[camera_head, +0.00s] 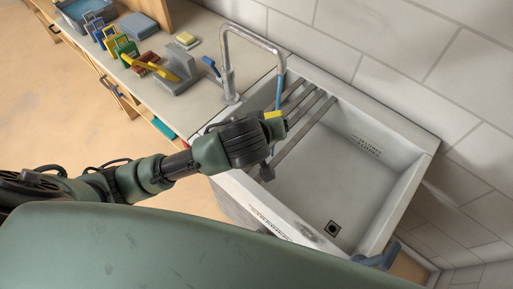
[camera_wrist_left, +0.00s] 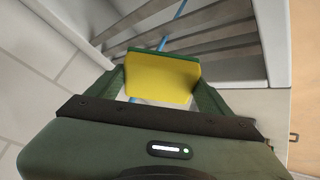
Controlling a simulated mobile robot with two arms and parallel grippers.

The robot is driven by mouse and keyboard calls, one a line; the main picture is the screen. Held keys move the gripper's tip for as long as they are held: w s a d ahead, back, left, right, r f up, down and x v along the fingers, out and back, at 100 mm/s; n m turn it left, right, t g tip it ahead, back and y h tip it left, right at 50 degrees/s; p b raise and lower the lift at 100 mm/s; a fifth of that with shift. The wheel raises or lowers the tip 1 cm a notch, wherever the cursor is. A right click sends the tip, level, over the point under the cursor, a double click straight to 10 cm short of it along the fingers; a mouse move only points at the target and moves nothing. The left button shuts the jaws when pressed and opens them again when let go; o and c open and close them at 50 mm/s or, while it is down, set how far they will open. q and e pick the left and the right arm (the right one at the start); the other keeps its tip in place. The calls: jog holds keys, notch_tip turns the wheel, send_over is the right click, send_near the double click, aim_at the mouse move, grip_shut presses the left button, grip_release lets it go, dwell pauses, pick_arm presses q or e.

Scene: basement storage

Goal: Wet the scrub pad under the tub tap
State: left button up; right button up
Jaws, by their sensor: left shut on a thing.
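The scrub pad, yellow with a green layer, is between the fingers of my left gripper (camera_wrist_left: 160,85), and its yellow face (camera_wrist_left: 158,80) fills the middle of the left wrist view. In the head view my left gripper (camera_head: 274,128) is over the left part of the white tub (camera_head: 405,195), with a bit of the pad (camera_head: 273,114) showing. The metal tap (camera_head: 252,38) arches over this side, its blue lever (camera_head: 211,66) at its left. A thin blue stream (camera_head: 280,92) comes down from the spout close to the pad; whether it touches the pad I cannot tell.
Grey bars (camera_head: 300,130) span the tub's left part; its right part is open, with a drain (camera_head: 333,228). The counter left of the tap holds a grey block (camera_head: 180,70), a yellow-topped pad (camera_head: 187,39) and coloured padlocks (camera_head: 112,38). A tiled wall stands behind.

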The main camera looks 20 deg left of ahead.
aim_at(268, 114)
pick_arm(q)
jog(key=s+r+n+t+y+p, duration=0.1)
jog(key=s+n+t+y, duration=0.15)
jog(key=s, duration=0.25)
jog(key=s+r+n+t+y+p, duration=0.1)
jog(key=s+r+n+y, duration=0.1)
jog(key=s+n, duration=0.15)
jog(key=w, duration=0.2)
jog(key=w+f, duration=0.1)
jog(key=w, duration=0.2)
jog(key=w+f, duration=0.1)
jog(key=w, duration=0.1)
jog(key=shift+w+a+f, duration=0.15)
jog(key=shift+w, duration=0.2)
jog(key=shift+w+a+f+b, duration=0.1)
jog(key=shift+w+f+b, duration=0.15)
jog(key=shift+w, duration=0.35)
jog(key=shift+w+a+f+b, duration=0.1)
jog(key=shift+w+b, duration=0.25)
jog(key=shift+w, duration=0.25)
jog(key=shift+w+a+f+b, duration=0.15)
jog(key=shift+w+b, duration=0.45)
jog(key=shift+w, duration=1)
pick_arm(e)
jog(key=shift+w+a, duration=0.1)
jog(key=shift+w, duration=1.45)
pick_arm(q)
jog(key=shift+s, duration=0.15)
